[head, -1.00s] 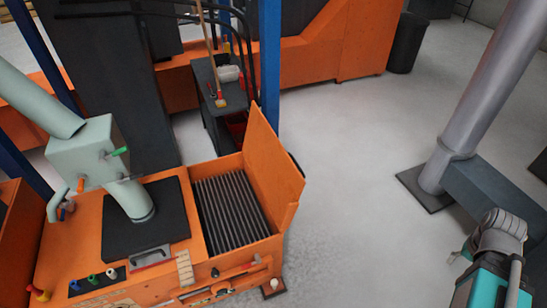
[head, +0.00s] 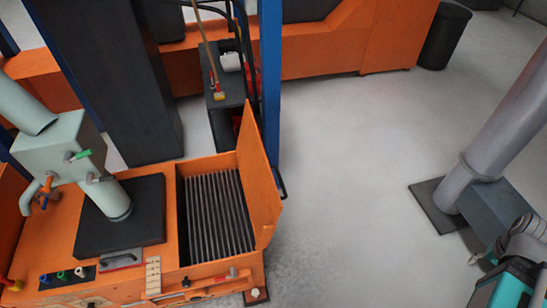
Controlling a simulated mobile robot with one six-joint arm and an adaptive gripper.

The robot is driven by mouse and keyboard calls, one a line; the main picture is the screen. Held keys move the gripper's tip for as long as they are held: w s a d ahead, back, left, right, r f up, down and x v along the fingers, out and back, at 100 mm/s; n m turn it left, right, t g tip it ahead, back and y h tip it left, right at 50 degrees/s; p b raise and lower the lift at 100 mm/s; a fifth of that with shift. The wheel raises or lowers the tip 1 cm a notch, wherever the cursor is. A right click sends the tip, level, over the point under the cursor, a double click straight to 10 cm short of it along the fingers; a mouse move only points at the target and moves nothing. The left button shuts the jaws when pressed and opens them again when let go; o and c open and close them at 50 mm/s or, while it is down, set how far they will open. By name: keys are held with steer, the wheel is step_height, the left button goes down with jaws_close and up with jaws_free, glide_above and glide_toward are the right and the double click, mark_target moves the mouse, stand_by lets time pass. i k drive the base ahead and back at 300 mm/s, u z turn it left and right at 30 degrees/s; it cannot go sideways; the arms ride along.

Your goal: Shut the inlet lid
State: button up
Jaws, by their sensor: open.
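The inlet lid (head: 258,175) is an orange panel standing open, nearly upright, along the right edge of the inlet. The inlet (head: 215,212) is a rectangular opening in the orange machine, with a dark ribbed grate uncovered inside. What seems to be the tip of my gripper (head: 478,257) shows small at the lower right, partly hidden by my own arm. It is open, well to the right of the lid and not touching it. Nothing shows in it.
A grey column (head: 500,130) stands on a dark base plate at the right. A blue post (head: 270,80) and a dark cart (head: 226,100) are behind the lid. A black bin (head: 444,35) is farther back. The grey floor between lid and column is clear.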

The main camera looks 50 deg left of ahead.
mark_target(264, 200)
steer(key=i, duration=2.25)
steer(key=u, duration=3.4)
